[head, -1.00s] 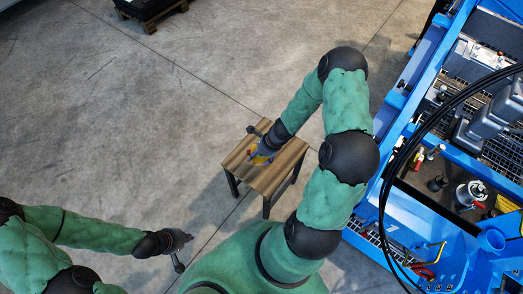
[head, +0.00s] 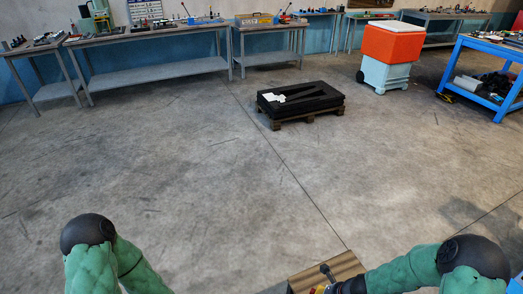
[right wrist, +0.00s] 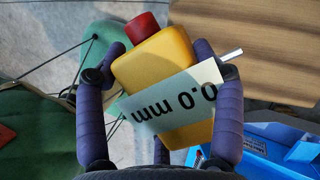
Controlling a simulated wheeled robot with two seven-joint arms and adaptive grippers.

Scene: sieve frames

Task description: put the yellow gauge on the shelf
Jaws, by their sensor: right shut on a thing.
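The yellow gauge (right wrist: 160,58) fills the middle of the right wrist view. It has a red knob (right wrist: 142,28), a pale display reading 0.0 mm (right wrist: 172,100) and a thin metal tip at its right. My right gripper (right wrist: 166,66) is shut on it, with purple-grey fingers on both sides. In the head view the right hand is at the bottom edge by the small wooden table (head: 345,264), mostly cut off. My left arm shows only near its elbow; its gripper is out of view. I cannot tell which surface is the task's shelf.
Grey workbenches (head: 160,79) with lower shelves line the back wall. A black slab on a pallet (head: 300,104) stands on the floor. An orange and white cooler (head: 391,45) and a blue cart (head: 490,78) are at right. The middle floor is clear.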

